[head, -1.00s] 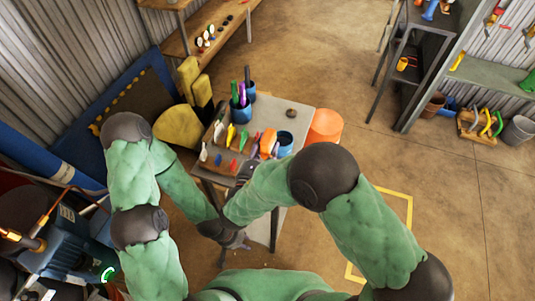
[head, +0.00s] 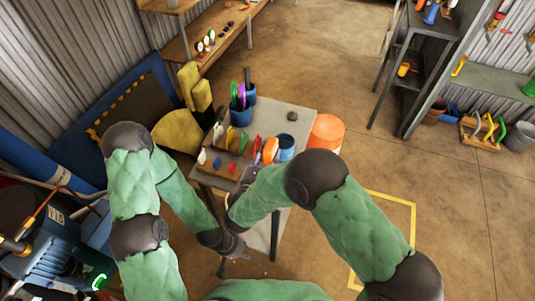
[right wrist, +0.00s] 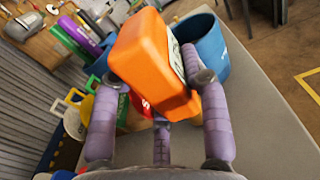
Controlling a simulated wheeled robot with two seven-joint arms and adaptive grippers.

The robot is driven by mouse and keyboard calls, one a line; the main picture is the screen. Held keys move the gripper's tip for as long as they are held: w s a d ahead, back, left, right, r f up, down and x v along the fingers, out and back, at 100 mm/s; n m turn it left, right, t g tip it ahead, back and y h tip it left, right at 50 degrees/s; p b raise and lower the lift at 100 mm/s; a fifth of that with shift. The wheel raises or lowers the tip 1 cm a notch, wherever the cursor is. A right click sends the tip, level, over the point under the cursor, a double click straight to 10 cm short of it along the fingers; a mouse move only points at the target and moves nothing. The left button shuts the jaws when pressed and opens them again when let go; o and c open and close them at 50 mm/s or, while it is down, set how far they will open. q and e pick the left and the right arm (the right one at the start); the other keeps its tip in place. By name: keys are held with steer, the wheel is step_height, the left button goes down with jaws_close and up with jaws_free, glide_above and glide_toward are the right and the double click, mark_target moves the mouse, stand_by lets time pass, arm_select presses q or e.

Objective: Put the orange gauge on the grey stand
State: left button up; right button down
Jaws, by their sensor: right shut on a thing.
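The orange gauge (right wrist: 150,65) is a boxy block with a pale face on its right side, tilted in the right wrist view. My right gripper (right wrist: 158,90) is shut on it, with fingers on both sides. In the head view the gauge (head: 270,150) shows over the front of the work table, beside a blue cup; the right gripper (head: 250,178) is partly hidden by my arm. My left gripper (head: 230,256) hangs low in front of the table, apart from the gauge; its jaws are too small to read. I cannot surely tell which thing is the grey stand.
The grey table (head: 272,200) carries a rack (head: 222,165) of coloured pieces, a blue cup (head: 286,145), a blue pen cup (head: 240,113) and a dark round piece (head: 292,116). An orange bucket (head: 327,132) stands right of it. The table's right part is mostly clear.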

steer(key=c, duration=0.6)
jaws_free()
steer(key=shift+f, duration=0.1)
steer(key=shift+c, duration=0.2)
steer(key=shift+s+a+r, duration=0.15)
steer(key=shift+s+r, duration=0.05)
steer(key=shift+s, duration=0.15)
steer(key=p+v, duration=0.2)
steer(key=v, duration=0.8)
steer(key=shift+s+p, duration=0.1)
steer(key=shift+p, duration=0.3)
steer(key=shift+s+a, duration=0.15)
steer(key=shift+s, duration=0.4)
